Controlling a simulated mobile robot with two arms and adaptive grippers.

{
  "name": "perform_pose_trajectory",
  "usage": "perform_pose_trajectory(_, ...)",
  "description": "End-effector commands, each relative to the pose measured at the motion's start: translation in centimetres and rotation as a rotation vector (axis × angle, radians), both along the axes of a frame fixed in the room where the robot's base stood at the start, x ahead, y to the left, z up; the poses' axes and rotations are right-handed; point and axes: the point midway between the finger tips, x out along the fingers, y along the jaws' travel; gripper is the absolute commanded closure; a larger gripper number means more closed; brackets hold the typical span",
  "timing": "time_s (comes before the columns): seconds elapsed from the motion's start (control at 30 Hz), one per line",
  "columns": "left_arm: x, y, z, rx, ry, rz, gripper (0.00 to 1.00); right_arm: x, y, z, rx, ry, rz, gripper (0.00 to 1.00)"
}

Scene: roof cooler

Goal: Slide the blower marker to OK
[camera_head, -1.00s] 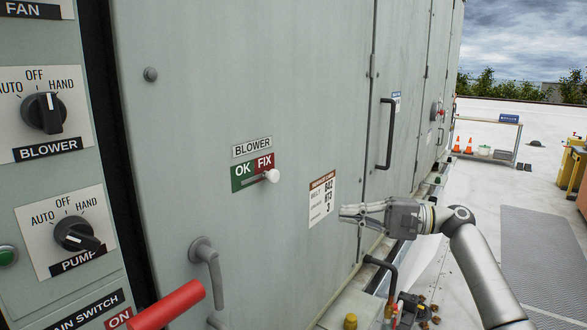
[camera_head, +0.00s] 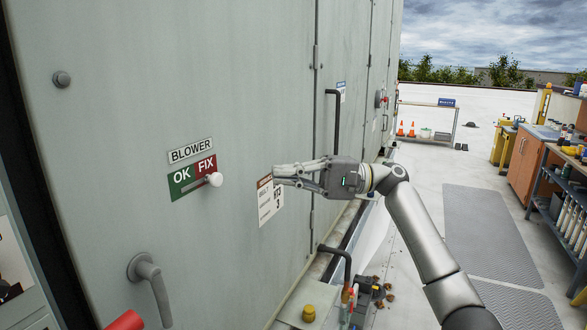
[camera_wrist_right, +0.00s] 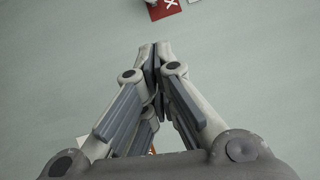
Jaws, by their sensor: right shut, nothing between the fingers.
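The blower marker is a slider with a white round knob (camera_head: 214,180) on the grey cabinet door. It sits at the lower right of the sign, below the red FIX half (camera_head: 204,166). The green OK half (camera_head: 181,181) is to its left, under the BLOWER label (camera_head: 190,151). My right gripper (camera_head: 276,174) is shut and empty, its fingers pointing left towards the knob and well apart from it, in front of the white paper label. In the right wrist view the closed fingertips (camera_wrist_right: 156,45) point at the red half (camera_wrist_right: 165,8), cut off at the top edge. My left gripper is not seen.
A grey door handle (camera_head: 150,285) sticks out at lower left, with a red grip (camera_head: 126,321) below it. A dark pipe (camera_head: 338,260) and a yellow cap (camera_head: 309,313) lie low beside the cabinet. A workbench (camera_head: 525,170) stands at far right.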

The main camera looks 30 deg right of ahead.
Motion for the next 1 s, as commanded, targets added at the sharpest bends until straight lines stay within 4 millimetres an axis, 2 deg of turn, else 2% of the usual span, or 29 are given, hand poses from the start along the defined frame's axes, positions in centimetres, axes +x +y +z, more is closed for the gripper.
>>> perform_pose_trajectory(0.03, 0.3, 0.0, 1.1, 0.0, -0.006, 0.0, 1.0, 0.3, 1.3, 0.7, 0.0, -0.001, 0.005, 1.0)
perform_pose_trajectory(0.23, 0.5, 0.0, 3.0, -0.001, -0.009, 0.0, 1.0, 1.8, 5.3, 1.1, 0.001, 0.001, 0.004, 1.0)
perform_pose_trajectory(0.4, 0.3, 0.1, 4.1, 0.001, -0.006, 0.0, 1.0, 0.7, 7.3, 1.3, -0.002, 0.0, 0.002, 1.0)
perform_pose_trajectory(0.6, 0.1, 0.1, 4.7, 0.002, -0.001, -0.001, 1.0, 0.1, 8.5, 1.3, 0.0, 0.0, 0.0, 1.0)
perform_pose_trajectory(1.0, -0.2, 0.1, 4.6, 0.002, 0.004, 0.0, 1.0, 0.0, 8.7, 1.2, 0.0, 0.0, 0.0, 1.0)
